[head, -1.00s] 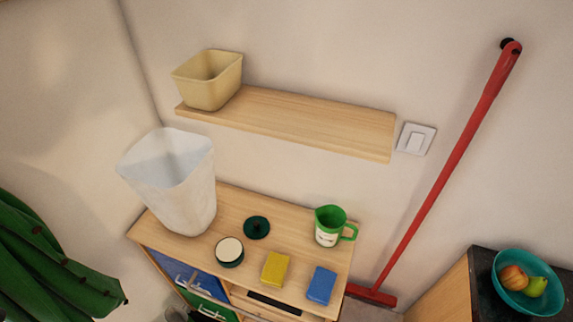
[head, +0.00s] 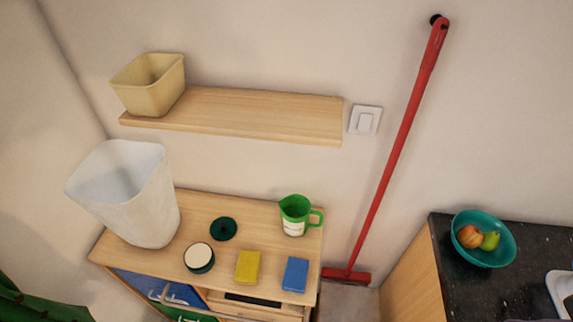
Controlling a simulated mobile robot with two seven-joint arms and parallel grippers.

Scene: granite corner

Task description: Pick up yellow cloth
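The yellow cloth (head: 248,267) is a small folded block lying flat on the wooden cabinet top (head: 262,222), near its front edge. A blue cloth (head: 295,274) of similar shape lies just to its right, with a gap between them. Neither of my grippers shows in the head view, and nothing touches the yellow cloth.
On the cabinet stand a white bin (head: 130,195), a round jar (head: 199,258), a dark green lid (head: 223,229) and a green jug (head: 296,215). A shelf (head: 250,115) with a beige container (head: 150,85) hangs above. A red broom (head: 395,150) leans right, near a counter with a fruit bowl (head: 484,250).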

